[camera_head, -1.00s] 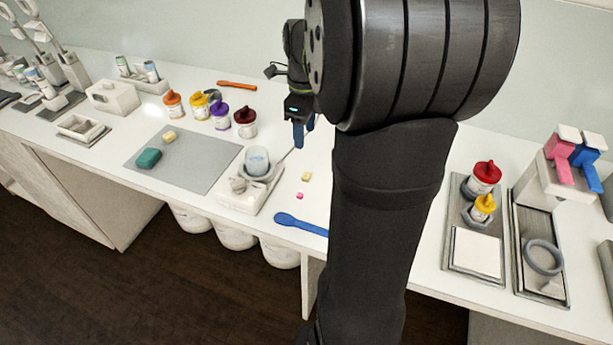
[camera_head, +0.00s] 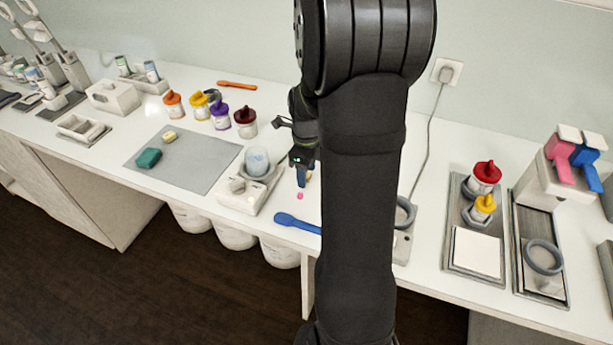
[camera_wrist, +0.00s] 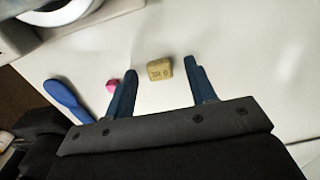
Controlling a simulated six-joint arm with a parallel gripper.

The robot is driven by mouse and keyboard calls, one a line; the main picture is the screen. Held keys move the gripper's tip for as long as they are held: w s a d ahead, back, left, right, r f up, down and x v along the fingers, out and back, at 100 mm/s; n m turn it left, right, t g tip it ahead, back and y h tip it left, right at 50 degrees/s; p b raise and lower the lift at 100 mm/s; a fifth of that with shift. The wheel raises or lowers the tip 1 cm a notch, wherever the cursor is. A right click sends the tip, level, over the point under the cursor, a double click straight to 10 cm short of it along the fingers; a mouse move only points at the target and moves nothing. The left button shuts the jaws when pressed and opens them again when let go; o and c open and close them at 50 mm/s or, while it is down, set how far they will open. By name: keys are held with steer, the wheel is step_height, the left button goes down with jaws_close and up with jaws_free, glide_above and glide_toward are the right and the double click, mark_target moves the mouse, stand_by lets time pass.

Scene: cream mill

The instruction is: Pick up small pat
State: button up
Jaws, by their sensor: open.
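A small tan-yellow block with dark marks on its face (camera_wrist: 159,70), which looks like the small pat, lies on the white counter. In the wrist view it shows between the two blue fingertips of my gripper (camera_wrist: 160,65), with space on both sides. My gripper is open and holds nothing. In the head view my gripper (camera_head: 302,178) is low over the counter and partly hides the block (camera_head: 310,176). I cannot tell the exact height of the fingertips. A small pink piece (camera_wrist: 113,86) lies just outside the left finger; it also shows in the head view (camera_head: 300,196).
A blue spatula (camera_head: 296,222) lies near the front edge. A device with a cup (camera_head: 257,162) stands left of my gripper. A grey mat (camera_head: 200,175) holds a green block (camera_head: 148,158) and another yellow piece (camera_head: 170,136). Several lidded jars stand behind.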

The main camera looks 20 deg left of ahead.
steer(key=c, duration=1.1)
steer(key=shift+o, duration=0.2)
steer(key=shift+r, duration=0.5)
steer(key=r, duration=0.2)
steer(key=d+r, duration=0.1)
steer(key=r, duration=0.1)
steer(key=shift+d, duration=0.2)
steer(key=d+r, duration=0.6)
steer(key=d, duration=0.4)
steer(key=shift+s+d, duration=0.15)
steer(key=shift+s, duration=0.1)
